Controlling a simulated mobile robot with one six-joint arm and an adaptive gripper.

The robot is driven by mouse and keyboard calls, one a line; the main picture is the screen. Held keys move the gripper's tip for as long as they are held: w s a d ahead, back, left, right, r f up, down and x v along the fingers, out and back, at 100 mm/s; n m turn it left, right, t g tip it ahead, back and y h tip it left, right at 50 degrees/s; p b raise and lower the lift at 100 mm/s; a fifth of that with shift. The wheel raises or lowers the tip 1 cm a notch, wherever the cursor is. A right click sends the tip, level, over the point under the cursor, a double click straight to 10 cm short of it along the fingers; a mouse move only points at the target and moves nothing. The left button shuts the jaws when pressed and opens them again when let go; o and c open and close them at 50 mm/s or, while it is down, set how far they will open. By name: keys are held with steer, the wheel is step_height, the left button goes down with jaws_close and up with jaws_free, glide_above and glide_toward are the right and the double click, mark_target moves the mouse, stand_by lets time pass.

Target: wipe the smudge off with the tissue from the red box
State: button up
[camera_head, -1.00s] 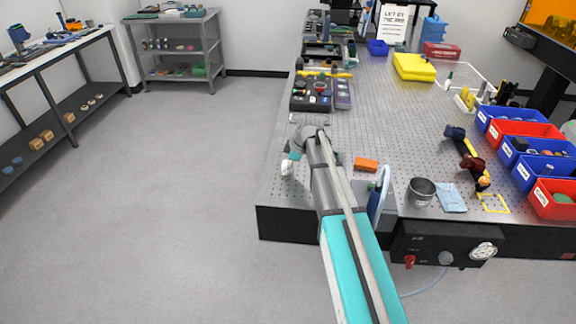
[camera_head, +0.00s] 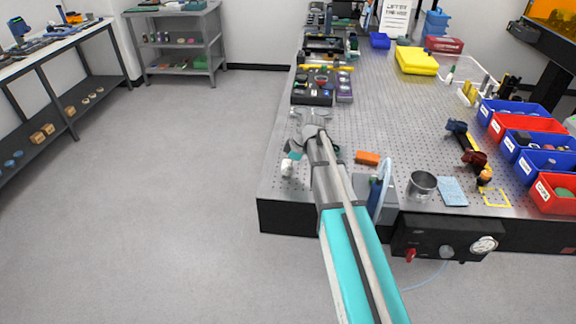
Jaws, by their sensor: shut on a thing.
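My gripper (camera_head: 293,156) is at the end of my arm, low over the near left corner of the perforated metal table (camera_head: 400,115). It is shut on a small white, crumpled piece that looks like the tissue (camera_head: 287,168). The white piece hangs at the fingertips near the table's left edge; I cannot tell whether it touches the surface. A red box (camera_head: 443,45) stands at the back right of the table, far from my gripper. I cannot make out a smudge; my arm hides part of the near table.
An orange block (camera_head: 367,158), a metal cup (camera_head: 422,185) and a light blue cloth (camera_head: 452,191) lie right of my arm. Blue and red bins (camera_head: 554,195) line the right edge. Dark devices (camera_head: 312,88) and a yellow case (camera_head: 416,60) stand farther back. The table's middle is mostly clear.

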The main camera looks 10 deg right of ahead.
mark_target(284, 177)
steer(key=shift+s+a, duration=0.3)
steer(key=shift+s, duration=0.55)
steer(key=shift+s+a, duration=0.25)
steer(key=shift+s, duration=0.6)
steer(key=shift+w, duration=0.1)
steer(key=shift+w+d, duration=0.3)
steer(key=shift+w, duration=0.6)
steer(key=shift+w+d, duration=0.3)
steer(key=shift+w, duration=0.55)
steer(key=shift+w+d+f, duration=0.1)
steer(key=shift+w+d, duration=0.2)
steer(key=shift+w, duration=0.6)
steer(key=shift+w+d, duration=0.25)
steer(key=shift+w, duration=0.6)
steer(key=shift+w, duration=0.15)
steer(key=shift+w+d, duration=0.3)
steer(key=shift+w, duration=0.6)
steer(key=shift+w+d, duration=0.25)
steer(key=shift+w, duration=0.6)
